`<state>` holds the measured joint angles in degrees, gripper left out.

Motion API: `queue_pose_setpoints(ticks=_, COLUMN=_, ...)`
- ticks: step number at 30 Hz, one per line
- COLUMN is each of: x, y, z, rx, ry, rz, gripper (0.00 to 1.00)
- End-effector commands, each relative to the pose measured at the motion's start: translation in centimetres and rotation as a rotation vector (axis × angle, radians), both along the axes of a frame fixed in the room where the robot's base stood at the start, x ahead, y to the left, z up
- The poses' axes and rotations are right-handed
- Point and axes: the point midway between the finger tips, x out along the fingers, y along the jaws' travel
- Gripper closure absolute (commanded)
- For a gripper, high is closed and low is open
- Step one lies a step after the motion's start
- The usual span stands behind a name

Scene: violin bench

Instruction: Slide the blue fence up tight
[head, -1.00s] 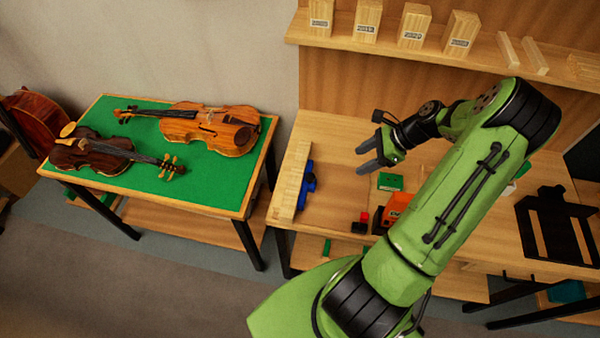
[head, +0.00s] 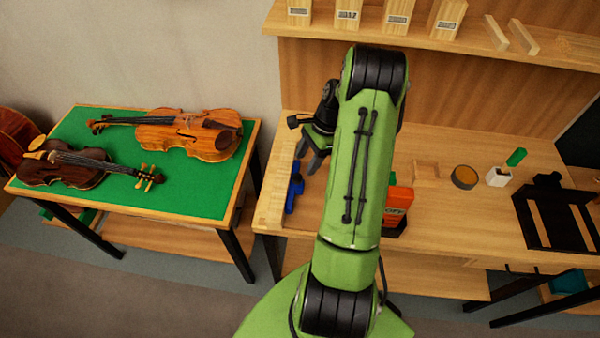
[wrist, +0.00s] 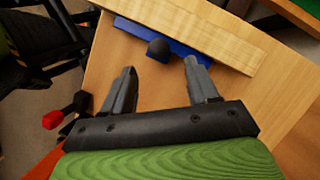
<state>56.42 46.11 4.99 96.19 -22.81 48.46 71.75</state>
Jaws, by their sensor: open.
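The blue fence (head: 294,188) lies on the bench along a long pale wooden strip at the bench's left end. My gripper (head: 314,160) is open and empty, just right of the fence's far end. In the wrist view its two fingers (wrist: 160,82) point at the fence, with the knob ahead between them and apart from both.
An orange box (head: 398,205) stands on the bench right of my arm, with a wooden block (head: 425,171), a round tin (head: 464,177) and a black rack (head: 555,215) further right. A green-topped table (head: 190,195) with two violins stands left. A shelf (head: 420,38) runs above.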

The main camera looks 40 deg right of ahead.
Motion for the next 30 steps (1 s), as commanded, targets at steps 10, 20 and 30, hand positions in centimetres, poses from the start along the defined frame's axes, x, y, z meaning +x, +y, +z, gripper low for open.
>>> queue_pose_setpoints(ticks=10, x=0.6, y=1.9, z=-5.0, rx=0.0, ry=0.0, rz=-0.001, gripper=0.41)
queue_pose_setpoints(ticks=20, x=0.6, y=2.0, z=-5.0, rx=-0.001, ry=0.0, rz=-0.001, gripper=0.55)
queue_pose_setpoints(ticks=30, x=0.6, y=2.0, z=-5.0, rx=0.0, ry=-0.001, rz=-0.001, gripper=1.0)
